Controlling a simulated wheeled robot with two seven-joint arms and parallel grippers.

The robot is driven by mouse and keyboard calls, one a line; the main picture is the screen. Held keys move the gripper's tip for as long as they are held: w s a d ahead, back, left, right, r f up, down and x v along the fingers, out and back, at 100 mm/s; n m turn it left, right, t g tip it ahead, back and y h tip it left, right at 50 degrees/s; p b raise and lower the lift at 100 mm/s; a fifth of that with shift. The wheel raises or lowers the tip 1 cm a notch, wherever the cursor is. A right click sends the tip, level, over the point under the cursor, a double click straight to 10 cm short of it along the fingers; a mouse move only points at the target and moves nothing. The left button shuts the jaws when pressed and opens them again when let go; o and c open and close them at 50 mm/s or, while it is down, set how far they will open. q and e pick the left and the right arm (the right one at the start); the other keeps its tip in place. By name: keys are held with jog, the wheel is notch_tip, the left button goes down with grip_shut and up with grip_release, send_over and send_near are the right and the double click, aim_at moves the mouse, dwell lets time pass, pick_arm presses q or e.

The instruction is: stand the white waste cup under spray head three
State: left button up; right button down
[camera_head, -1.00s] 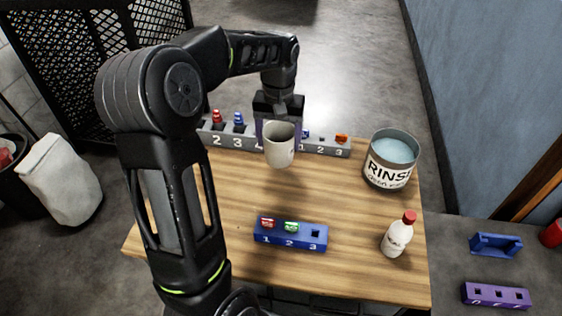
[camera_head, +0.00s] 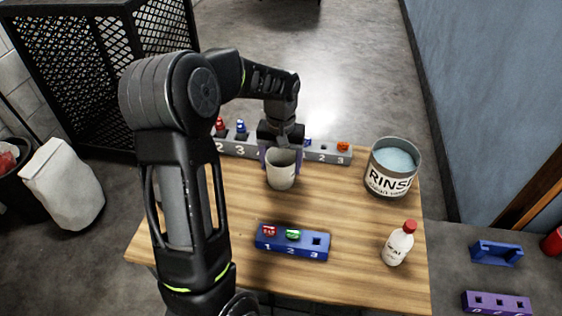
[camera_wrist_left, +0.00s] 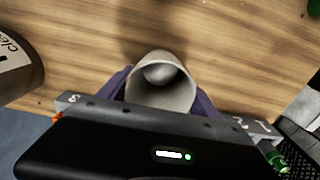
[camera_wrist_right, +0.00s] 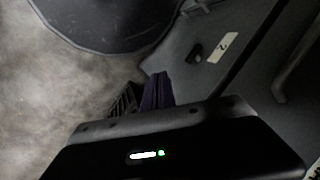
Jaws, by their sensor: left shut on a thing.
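The white cup (camera_head: 281,172) is upright between the purple fingers of my left gripper (camera_head: 281,157), which is shut on it. I look into its open mouth in the left wrist view (camera_wrist_left: 162,88). It is over the middle of the wooden table, behind the blue block; I cannot tell whether its base touches the wood. The blue block (camera_head: 290,243) is numbered 1, 2, 3. A red piece (camera_head: 270,231) sits at 1, a green piece (camera_head: 293,234) at 2, and hole three (camera_head: 317,240) is empty. My right gripper (camera_wrist_right: 157,92) shows shut and empty in the right wrist view.
A grey numbered rack (camera_head: 240,149) with coloured pieces runs along the table's back edge, partly hidden by my left arm. A grey rinse bucket (camera_head: 390,177) and a red-capped white bottle (camera_head: 397,245) stand at the right. Bare wood (camera_head: 340,205) lies between cup and bottle.

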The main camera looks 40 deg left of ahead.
pick_arm(q)
jog(key=shift+f, duration=0.25)
jog(key=o, duration=1.3)
jog(key=shift+r, duration=0.1)
jog(key=shift+o, duration=0.2)
jog(key=shift+r, duration=0.1)
notch_tip(320, 180, up, 12)
jog(key=b, duration=0.1)
jog(key=shift+o, duration=0.5)
